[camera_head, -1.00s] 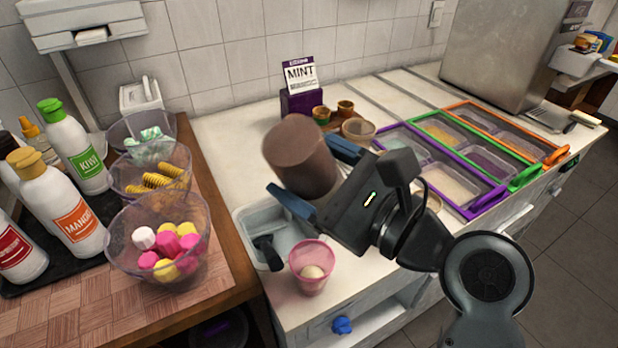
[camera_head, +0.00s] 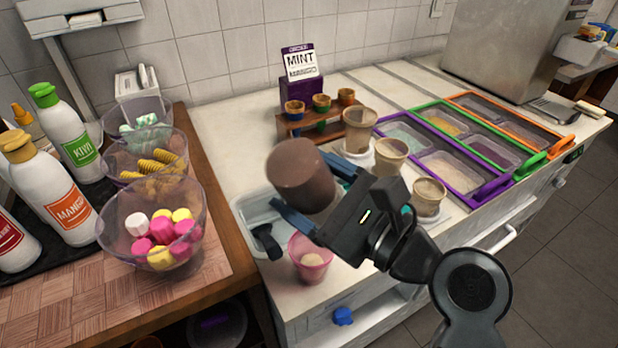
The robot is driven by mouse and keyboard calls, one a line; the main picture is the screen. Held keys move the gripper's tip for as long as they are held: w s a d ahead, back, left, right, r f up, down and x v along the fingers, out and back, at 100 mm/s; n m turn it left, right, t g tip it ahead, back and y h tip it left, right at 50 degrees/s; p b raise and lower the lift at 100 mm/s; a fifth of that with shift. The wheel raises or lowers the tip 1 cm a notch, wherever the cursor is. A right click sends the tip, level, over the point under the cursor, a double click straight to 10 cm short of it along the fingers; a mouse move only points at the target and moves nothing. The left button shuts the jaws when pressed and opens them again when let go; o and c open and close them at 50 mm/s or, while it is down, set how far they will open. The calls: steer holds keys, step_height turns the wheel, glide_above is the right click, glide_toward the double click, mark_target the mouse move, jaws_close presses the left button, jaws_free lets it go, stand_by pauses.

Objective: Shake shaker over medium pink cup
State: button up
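A brown cylindrical shaker (camera_head: 299,174) is held tilted in my gripper (camera_head: 309,185), whose blue fingers close on its sides. The shaker is in the air above and slightly behind the pink cup (camera_head: 310,262). The pink cup stands on the white counter near its front edge and holds a pale round scoop. The shaker's lower end seems close above the cup's rim; the gap between them is hard to judge. My arm reaches in from the lower right.
Several beige cups (camera_head: 390,154) stand to the right, before the topping trays (camera_head: 452,172). A MINT sign (camera_head: 301,62) and a small wooden rack (camera_head: 330,124) stand behind. A clear bowl of marshmallows (camera_head: 150,225) is at left.

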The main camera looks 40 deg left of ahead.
mark_target(310, 144)
steer(key=shift+f, duration=0.4)
steer(key=shift+r, duration=0.1)
stand_by(0.3)
steer(key=shift+r+p, duration=1.35)
steer(key=shift+r, duration=2.35)
step_height(310, 144, down, 8)
steer(key=b, duration=0.3)
steer(key=shift+b, duration=0.35)
